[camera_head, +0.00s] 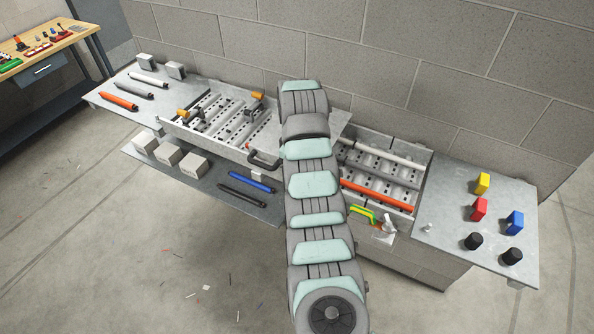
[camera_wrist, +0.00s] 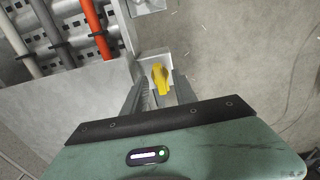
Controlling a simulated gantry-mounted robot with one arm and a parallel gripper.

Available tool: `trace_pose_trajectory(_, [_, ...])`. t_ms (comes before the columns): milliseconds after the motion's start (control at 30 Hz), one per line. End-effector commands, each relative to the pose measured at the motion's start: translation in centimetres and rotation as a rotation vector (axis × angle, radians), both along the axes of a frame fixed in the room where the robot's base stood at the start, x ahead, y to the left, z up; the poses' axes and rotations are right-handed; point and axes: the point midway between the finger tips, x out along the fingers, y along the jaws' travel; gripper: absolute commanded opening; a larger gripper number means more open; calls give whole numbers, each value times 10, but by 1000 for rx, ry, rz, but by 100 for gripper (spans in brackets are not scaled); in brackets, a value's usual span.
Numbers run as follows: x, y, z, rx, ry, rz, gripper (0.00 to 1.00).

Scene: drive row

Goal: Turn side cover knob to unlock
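A yellow knob (camera_wrist: 160,79) sits on a grey metal block (camera_wrist: 156,60) at the edge of a metal plate in the wrist view. My gripper (camera_wrist: 159,77) is over it, with one finger on each side. The fingers look spread, with a gap beside the knob; whether either touches it is hard to tell.
A bin (camera_head: 425,165) with white and orange rods lies beside the plate. A white bracket (camera_head: 388,226) and a green handle (camera_head: 362,213) are at its front. A left drawer (camera_head: 205,139) stands open. The right tabletop (camera_head: 445,215) holds coloured blocks and black knobs. Floor in front is open.

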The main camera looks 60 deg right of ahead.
Motion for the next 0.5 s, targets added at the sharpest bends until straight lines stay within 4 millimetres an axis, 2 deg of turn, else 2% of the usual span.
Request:
trace_pose_trajectory(267, [1, 0, 7, -1, 0, 1, 34])
trace_pose_trajectory(500, [2, 0, 39, -1, 0, 0, 34])
